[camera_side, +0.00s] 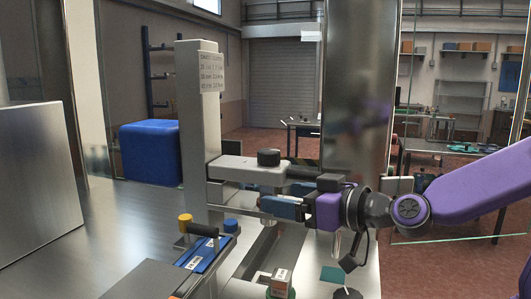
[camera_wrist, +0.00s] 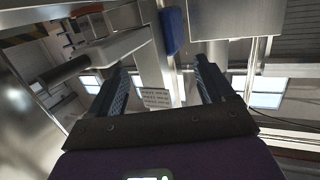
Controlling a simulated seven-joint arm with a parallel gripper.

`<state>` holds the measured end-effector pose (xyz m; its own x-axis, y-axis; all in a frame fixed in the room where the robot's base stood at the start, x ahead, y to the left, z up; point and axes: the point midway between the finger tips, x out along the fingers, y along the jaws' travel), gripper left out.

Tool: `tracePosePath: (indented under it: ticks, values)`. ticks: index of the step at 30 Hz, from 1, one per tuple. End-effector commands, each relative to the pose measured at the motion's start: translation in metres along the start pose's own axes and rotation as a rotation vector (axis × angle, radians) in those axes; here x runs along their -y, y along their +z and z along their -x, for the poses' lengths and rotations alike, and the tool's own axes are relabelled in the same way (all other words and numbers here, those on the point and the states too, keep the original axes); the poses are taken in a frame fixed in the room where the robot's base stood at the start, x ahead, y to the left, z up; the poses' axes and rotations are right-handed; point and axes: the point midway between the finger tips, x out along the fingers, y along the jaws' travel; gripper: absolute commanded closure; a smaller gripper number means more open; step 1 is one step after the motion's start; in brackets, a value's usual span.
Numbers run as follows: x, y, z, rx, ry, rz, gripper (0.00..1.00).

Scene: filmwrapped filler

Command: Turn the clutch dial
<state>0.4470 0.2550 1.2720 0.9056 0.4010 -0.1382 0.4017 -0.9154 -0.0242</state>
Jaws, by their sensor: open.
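A black round knob (camera_side: 268,157) sits on top of a light grey housing (camera_side: 240,172) that reaches out from the post; it looks like the clutch dial, but I cannot be sure. My gripper (camera_side: 266,204) is level, pointing left, just below and in front of the housing, apart from the knob. In the wrist view my gripper's two fingers (camera_wrist: 158,75) stand wide apart with nothing held between them. The housing shows at the upper left there (camera_wrist: 118,48), with a dark cylinder (camera_wrist: 66,70) beside it. The knob's top is not visible in that view.
A grey post (camera_side: 190,110) with a printed sign (camera_side: 210,73) stands behind my fingers. A blue box (camera_side: 150,152) stands at the back left. Yellow-capped (camera_side: 185,222) and blue-capped (camera_side: 230,226) parts and a small labelled block (camera_side: 281,279) are below.

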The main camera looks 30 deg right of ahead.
Motion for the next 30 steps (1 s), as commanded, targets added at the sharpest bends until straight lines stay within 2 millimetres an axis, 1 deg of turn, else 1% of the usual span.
tracePosePath:
  ticks: [1,3,6,9,12,16,20,30]
  values:
    - [-0.009,-0.010,-0.004,-0.038,0.078,-0.006,0.19]
    - [-0.023,-0.020,-0.005,-0.079,0.181,-0.008,0.19]
    - [-0.040,-0.029,-0.004,-0.116,0.302,-0.008,0.19]
    - [-0.050,-0.034,-0.001,-0.135,0.378,-0.005,0.19]
    - [-0.056,-0.036,0.000,-0.141,0.414,-0.005,0.19]
    - [-0.060,-0.037,-0.007,-0.142,0.421,-0.004,0.19]
    - [-0.068,-0.039,-0.023,-0.140,0.421,-0.004,0.19]
    - [-0.091,-0.047,-0.078,-0.141,0.418,-0.004,0.19]
